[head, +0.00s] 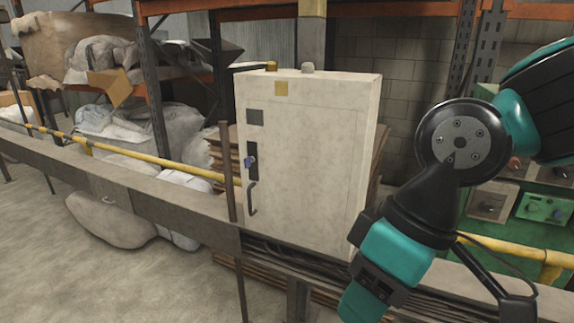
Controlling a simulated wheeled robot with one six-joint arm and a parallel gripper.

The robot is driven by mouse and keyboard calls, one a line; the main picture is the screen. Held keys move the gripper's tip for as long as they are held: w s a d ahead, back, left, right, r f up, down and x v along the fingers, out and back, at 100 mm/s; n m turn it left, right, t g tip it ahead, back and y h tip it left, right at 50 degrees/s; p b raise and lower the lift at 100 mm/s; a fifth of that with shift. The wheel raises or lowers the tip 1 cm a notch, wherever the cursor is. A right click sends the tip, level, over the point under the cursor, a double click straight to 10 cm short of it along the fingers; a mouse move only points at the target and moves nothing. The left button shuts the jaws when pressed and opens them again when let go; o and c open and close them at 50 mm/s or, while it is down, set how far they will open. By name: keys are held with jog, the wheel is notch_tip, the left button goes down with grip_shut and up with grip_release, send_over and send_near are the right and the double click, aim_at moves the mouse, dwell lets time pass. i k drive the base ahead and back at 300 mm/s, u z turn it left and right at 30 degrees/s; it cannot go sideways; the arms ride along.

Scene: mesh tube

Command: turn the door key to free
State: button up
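A pale, scuffed cabinet (312,150) stands upright in the middle of the head view, its door facing me and closed. A small blue key (250,162) sits in a dark lock plate (253,173) near the door's left edge. The key is too small to tell its exact angle. A dark curved handle (252,199) is just below the lock plate. My teal and black arm comes in from the right and runs down past the cabinet's lower right corner, leaving the picture at the bottom. My gripper is not in view.
A grey beam (165,212) runs across in front, with a thin dark post (227,170) just left of the door. A yellow rail (150,158) passes behind. Green machinery (541,207) is at the right. Sacks (110,220) and shelving fill the left.

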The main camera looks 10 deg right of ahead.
aim_at(248, 160)
jog(key=k, duration=0.6)
jog(key=u, duration=0.8)
jog(key=i, duration=1.4)
jog(key=z, duration=0.9)
